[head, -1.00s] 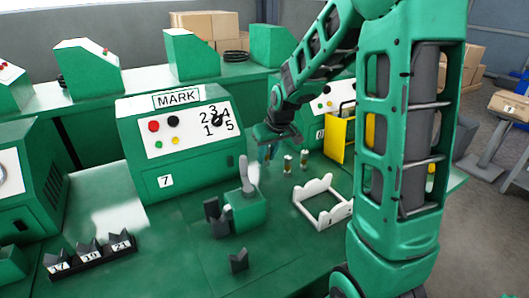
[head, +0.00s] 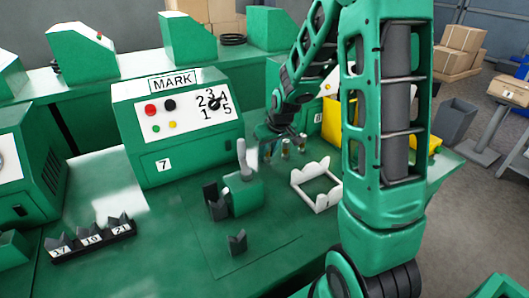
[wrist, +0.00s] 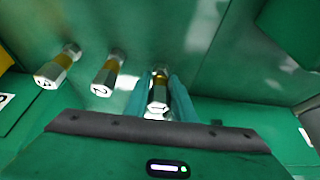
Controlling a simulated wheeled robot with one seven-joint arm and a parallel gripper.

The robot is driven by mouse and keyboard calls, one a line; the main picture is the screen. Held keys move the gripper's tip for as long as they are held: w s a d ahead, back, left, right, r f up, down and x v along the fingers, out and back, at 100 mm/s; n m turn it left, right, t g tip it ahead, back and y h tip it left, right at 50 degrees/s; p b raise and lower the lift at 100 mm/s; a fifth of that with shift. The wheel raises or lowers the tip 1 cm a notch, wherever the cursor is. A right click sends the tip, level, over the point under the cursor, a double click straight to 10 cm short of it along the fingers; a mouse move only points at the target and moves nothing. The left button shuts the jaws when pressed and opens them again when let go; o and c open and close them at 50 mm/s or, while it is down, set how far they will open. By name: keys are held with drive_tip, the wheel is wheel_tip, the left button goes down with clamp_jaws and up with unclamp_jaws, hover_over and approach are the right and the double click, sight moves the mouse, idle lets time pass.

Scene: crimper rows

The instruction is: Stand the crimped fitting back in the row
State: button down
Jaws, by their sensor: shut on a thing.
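My gripper (wrist: 160,98) is shut on a fitting (wrist: 159,92), which shows between its two teal fingers in the wrist view. The fitting has metal ends and a brass-coloured band. Two similar fittings stand on the green bench to its left, one near (wrist: 108,72) and one farther left (wrist: 57,68), with marks on their end faces. In the head view my gripper (head: 267,152) is low over the bench, just left of these two fittings (head: 285,148) (head: 302,143). The held fitting is hard to make out there. I cannot tell whether it touches the bench.
The MARK machine (head: 178,128) stands left of my gripper. A small green press with a grey lever (head: 244,190) and a white frame (head: 318,203) are in front. A yellow part (head: 330,112) is behind my arm. Numbered black blocks (head: 92,243) stand at the front left.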

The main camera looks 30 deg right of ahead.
drive_tip(key=shift+f, duration=0.55)
drive_tip(key=c, duration=1.4)
unclamp_jaws()
drive_tip(key=shift+r, duration=0.1)
drive_tip(key=v, duration=1)
drive_tip(key=shift+r, duration=0.2)
drive_tip(key=s+r+m+g, duration=0.1)
drive_tip(key=s+m+g, duration=0.1)
drive_tip(key=s, duration=1.3)
drive_tip(key=s+d+r+m+g, duration=0.1)
drive_tip(key=s+m, duration=0.3)
drive_tip(key=s, duration=1.2)
drive_tip(key=shift+d+r+g, duration=0.2)
drive_tip(key=shift+r+g, duration=0.3)
drive_tip(key=shift+g, duration=0.3)
